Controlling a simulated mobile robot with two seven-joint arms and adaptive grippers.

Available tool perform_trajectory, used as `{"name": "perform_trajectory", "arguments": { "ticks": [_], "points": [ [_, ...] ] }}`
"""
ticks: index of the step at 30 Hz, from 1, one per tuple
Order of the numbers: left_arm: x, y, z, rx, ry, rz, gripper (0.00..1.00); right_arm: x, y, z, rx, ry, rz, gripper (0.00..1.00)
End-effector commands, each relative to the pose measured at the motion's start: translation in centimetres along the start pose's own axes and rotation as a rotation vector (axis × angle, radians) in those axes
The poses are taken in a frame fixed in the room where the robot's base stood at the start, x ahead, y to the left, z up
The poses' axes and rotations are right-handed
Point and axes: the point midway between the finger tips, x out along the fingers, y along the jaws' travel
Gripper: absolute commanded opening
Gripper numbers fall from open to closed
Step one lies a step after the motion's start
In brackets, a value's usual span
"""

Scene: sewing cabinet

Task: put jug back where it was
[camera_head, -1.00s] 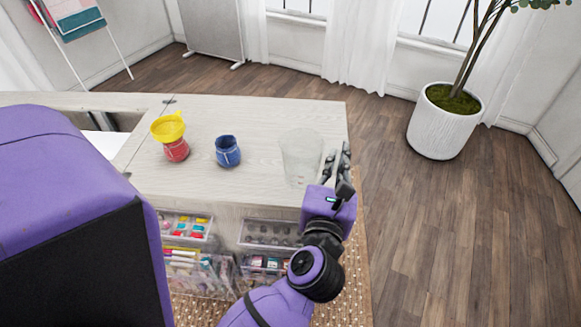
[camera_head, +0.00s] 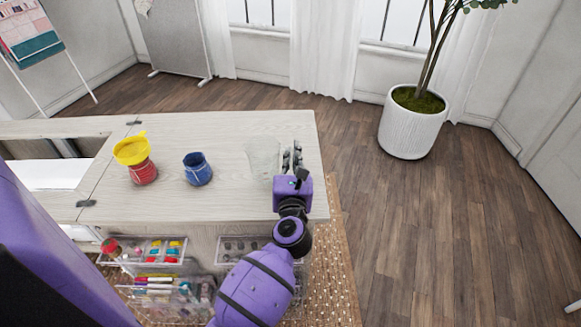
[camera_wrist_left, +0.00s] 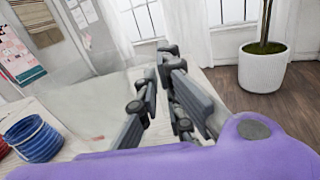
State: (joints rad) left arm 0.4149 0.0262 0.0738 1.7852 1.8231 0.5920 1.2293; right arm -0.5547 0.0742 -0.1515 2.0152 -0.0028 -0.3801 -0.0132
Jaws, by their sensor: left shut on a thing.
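A clear, see-through jug (camera_head: 263,160) is at the right end of the pale wooden cabinet top (camera_head: 230,135), near its right edge. It looks upright; I cannot tell whether its base touches the wood. My left gripper (camera_head: 292,157) is at the jug's right side, shut on its side or handle; the exact grip is hard to see through the clear material. In the left wrist view the jug (camera_wrist_left: 85,95) is a faint shape left of the dark fingers (camera_wrist_left: 165,80). My right gripper is not in view.
A blue jar (camera_head: 197,170) stands left of the jug. A red jar (camera_head: 143,172) with a yellow funnel (camera_head: 131,148) stands further left. Clear drawers (camera_head: 165,250) with sewing items are below the top's front edge. A potted plant (camera_head: 412,125) stands on the floor at right.

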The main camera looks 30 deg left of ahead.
Motion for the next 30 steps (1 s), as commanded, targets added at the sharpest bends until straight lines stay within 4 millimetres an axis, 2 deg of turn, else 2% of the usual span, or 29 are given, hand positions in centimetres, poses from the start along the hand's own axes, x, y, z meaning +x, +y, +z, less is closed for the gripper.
{"name": "perform_trajectory", "arguments": {
  "ticks": [5,10,19,24,25,27,29,30],
  "points": [
    [1.0,0.5,-1.4,0.002,0.000,0.001,0.00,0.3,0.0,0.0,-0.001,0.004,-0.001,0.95],
    [1.0,0.4,-4.0,0.004,0.001,0.000,0.00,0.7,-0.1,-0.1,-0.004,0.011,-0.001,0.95],
    [1.0,0.3,-4.1,-0.001,-0.003,0.000,0.00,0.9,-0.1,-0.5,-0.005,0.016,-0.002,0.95],
    [0.9,0.3,-4.7,0.000,-0.001,0.001,0.00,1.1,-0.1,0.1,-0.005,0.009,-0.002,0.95],
    [0.9,0.3,-4.7,-0.001,0.000,0.001,0.09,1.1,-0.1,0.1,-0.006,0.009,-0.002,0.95],
    [1.0,0.3,-4.6,-0.001,-0.001,0.001,0.18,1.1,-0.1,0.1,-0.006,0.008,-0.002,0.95],
    [1.0,0.3,-4.5,-0.001,-0.001,0.001,0.25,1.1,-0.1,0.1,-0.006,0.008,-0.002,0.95],
    [1.0,0.3,-4.5,-0.001,-0.001,0.000,0.25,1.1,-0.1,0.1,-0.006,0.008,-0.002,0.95]
  ]
}}
